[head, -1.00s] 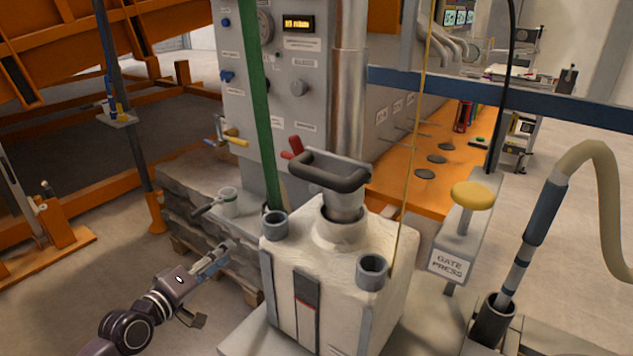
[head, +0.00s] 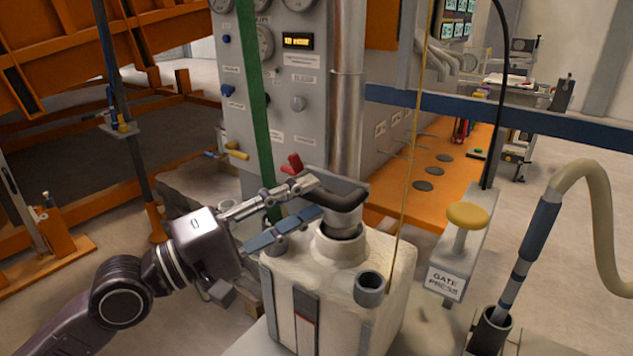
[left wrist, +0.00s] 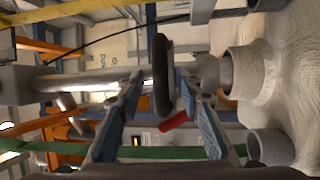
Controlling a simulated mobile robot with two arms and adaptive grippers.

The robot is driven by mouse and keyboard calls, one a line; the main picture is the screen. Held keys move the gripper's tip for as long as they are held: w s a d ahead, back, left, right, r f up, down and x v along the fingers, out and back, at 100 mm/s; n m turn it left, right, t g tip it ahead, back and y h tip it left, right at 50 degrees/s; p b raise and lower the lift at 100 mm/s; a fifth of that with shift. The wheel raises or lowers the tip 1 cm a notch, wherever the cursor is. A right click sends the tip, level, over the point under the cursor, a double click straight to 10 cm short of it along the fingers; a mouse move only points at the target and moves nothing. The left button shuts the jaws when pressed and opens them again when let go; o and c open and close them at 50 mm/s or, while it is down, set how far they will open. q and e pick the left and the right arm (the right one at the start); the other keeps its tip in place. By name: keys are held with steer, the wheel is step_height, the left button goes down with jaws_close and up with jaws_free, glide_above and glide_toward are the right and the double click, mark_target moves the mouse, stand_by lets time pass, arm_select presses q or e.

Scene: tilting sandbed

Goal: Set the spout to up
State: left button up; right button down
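The grey metal spout (head: 342,219) stands on the neck of a white, rough-surfaced block (head: 345,285). A thick dark handle bar (head: 350,196) crosses its top. In the left wrist view the handle (left wrist: 162,80) lies between the fingers, and the spout (left wrist: 210,74) is to its right. My left gripper (head: 314,198) is at the left end of the handle, its fingers spread. In the left wrist view the left gripper (left wrist: 160,88) is open around the handle, with gaps visible on both sides. The right gripper is not in view.
A red lever (head: 292,163) on the grey control panel (head: 280,100) is close behind the fingers. A green strap (head: 255,110) and a thin yellow cord (head: 410,170) hang near the block. A gate press pedestal (head: 445,284) with a yellow knob stands at right.

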mark_target(334, 174)
arm_select(q)
steer(key=shift+p+x, duration=0.35)
steer(key=shift+x, duration=0.95)
steer(key=shift+c, duration=0.3)
jaws_close()
